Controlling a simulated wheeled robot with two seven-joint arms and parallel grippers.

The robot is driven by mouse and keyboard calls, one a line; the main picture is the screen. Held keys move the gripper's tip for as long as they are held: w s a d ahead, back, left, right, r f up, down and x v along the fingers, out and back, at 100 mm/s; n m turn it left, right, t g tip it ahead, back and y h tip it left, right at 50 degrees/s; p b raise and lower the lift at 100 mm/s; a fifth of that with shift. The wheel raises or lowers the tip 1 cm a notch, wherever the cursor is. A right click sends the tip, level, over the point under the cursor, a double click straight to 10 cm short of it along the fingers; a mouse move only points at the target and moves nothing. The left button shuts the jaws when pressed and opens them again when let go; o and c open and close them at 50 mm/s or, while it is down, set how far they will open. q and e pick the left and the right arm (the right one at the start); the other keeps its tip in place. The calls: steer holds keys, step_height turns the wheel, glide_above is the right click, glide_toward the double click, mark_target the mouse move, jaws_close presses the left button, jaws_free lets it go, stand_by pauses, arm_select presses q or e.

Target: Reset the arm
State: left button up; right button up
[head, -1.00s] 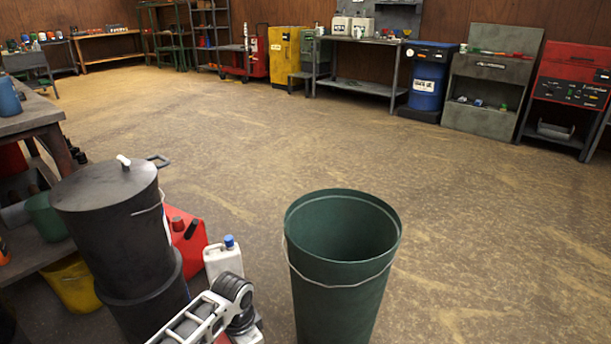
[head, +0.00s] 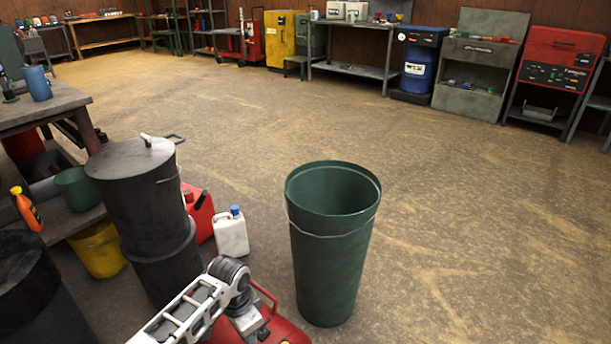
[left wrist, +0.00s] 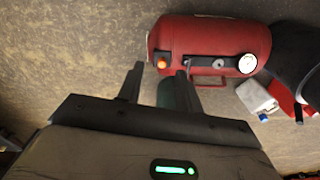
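My left arm (head: 190,312) comes in at the bottom of the head view, bent in front of a red tank (head: 285,325); its fingertips cannot be made out there. In the left wrist view my left gripper (left wrist: 160,70) has its two dark fingers apart, with nothing held between them. The red tank (left wrist: 205,38) lies beyond the fingertips in that view, with a white gauge, an orange knob and a handle. Whether the fingers touch it cannot be told. A green rounded thing shows partly behind the fingers. My right gripper is in neither view.
A tall green bin (head: 333,240) stands just right of the tank. A black lidded bin (head: 145,215), a red can (head: 200,215) and a white jug (head: 231,233) stand on the left, beside a workbench (head: 45,105). The middle floor is clear; benches and cabinets line the far wall.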

arm_select(q)
steer(key=s+d+n+t+h+p, duration=0.25)
steer(key=s+d+t+h, duration=0.2)
steer(key=s, duration=0.35)
steer(key=s+a+r+n+t, duration=0.2)
steer(key=s+r+t, duration=0.1)
steer(key=r, duration=0.3)
steer(key=s+a+r+n+t+y+p, duration=0.1)
steer(key=s+a+r+n+t, duration=0.2)
steer(key=s+r, duration=0.2)
steer(key=shift+r+p, duration=0.3)
steer(key=shift+r, duration=0.25)
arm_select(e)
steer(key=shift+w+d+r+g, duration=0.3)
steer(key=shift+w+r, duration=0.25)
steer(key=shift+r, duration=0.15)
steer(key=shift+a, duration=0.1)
